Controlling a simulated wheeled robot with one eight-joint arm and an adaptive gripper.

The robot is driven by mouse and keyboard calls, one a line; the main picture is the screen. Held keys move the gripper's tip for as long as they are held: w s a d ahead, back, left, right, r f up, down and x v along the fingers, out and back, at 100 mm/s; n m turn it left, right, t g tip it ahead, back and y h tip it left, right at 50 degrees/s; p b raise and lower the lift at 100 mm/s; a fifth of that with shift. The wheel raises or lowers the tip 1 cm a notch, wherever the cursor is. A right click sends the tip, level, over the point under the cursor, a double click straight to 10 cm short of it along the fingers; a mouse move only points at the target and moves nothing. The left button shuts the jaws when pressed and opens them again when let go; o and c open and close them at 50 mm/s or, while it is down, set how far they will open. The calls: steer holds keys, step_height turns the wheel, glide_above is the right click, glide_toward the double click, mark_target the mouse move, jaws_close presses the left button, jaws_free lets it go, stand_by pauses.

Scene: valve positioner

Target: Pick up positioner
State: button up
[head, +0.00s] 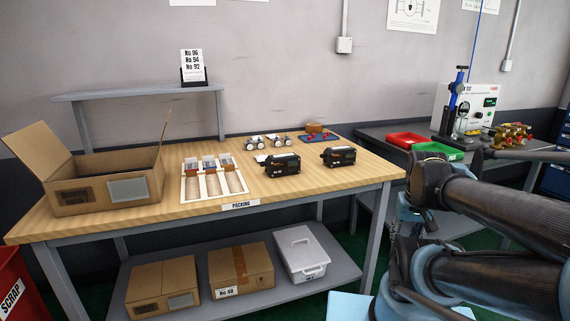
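Two black box-shaped devices that look like positioners stand on the wooden packing table. The left positioner (282,165) has a small label on its front, too small to read surely. The right positioner (339,156) is a little farther right, near the table's right side, apart from the first. Both rest on the bare tabletop. My dark and blue arm links fill the lower right of the head view, in front of the table's right end. I cannot make out my gripper's fingers, and nothing held shows.
On the packing table (225,215) are an open cardboard box (100,190), a divided tray (190,187) and small gauge parts behind the positioners. A number sign (192,66) stands on the rear shelf. A second bench at right holds red (407,139) and green (438,151) bins.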

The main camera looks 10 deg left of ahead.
steer(key=shift+w, duration=0.3)
